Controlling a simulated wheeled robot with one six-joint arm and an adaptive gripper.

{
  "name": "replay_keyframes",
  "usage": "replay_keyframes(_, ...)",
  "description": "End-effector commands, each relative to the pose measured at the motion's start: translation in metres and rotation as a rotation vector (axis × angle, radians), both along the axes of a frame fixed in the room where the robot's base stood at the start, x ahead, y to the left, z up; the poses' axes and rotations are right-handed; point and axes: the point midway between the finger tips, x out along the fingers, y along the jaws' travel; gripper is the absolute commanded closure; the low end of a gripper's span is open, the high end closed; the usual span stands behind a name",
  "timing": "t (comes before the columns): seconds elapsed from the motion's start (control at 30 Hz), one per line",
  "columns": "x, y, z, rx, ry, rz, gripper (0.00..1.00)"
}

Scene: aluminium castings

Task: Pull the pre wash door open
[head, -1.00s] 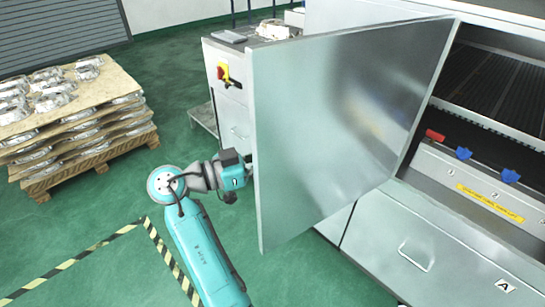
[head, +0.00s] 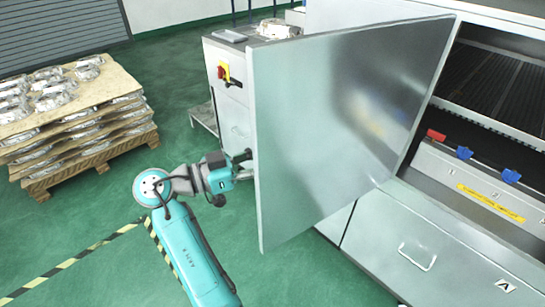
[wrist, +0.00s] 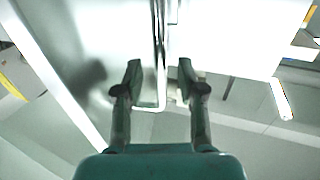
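The pre wash door (head: 345,120) is a large flat silver panel, swung wide out from the machine. In the wrist view, its face (wrist: 110,45) carries a bar handle (wrist: 161,60). My gripper (head: 243,166) is by the door's left edge in the head view, with the handle side hidden behind the panel. In the wrist view my gripper (wrist: 160,78) has its two fingers apart, one on each side of the handle's line. A gap shows between each fingertip and the bar; whether the bar lies between the fingers in depth is unclear.
The machine's opening (head: 490,90) shows at right, with blue and red clips on a ledge and a drawer front (head: 440,240) below. A grey cabinet (head: 229,100) stands behind the door. A loaded pallet stack (head: 90,140) stands left. Green floor is clear around my arm.

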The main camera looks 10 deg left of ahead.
Motion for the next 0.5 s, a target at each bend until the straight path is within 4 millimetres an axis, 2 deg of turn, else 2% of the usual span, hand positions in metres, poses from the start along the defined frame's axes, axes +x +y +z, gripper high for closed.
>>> replay_keyframes(0.1, -0.014, 0.022, 0.000, -0.001, -0.001, 0.003, 0.61)
replay_keyframes(0.3, -0.035, 0.054, 0.000, 0.000, 0.000, 0.002, 0.61)
replay_keyframes(0.5, -0.048, 0.073, 0.000, -0.001, 0.001, 0.001, 0.61)
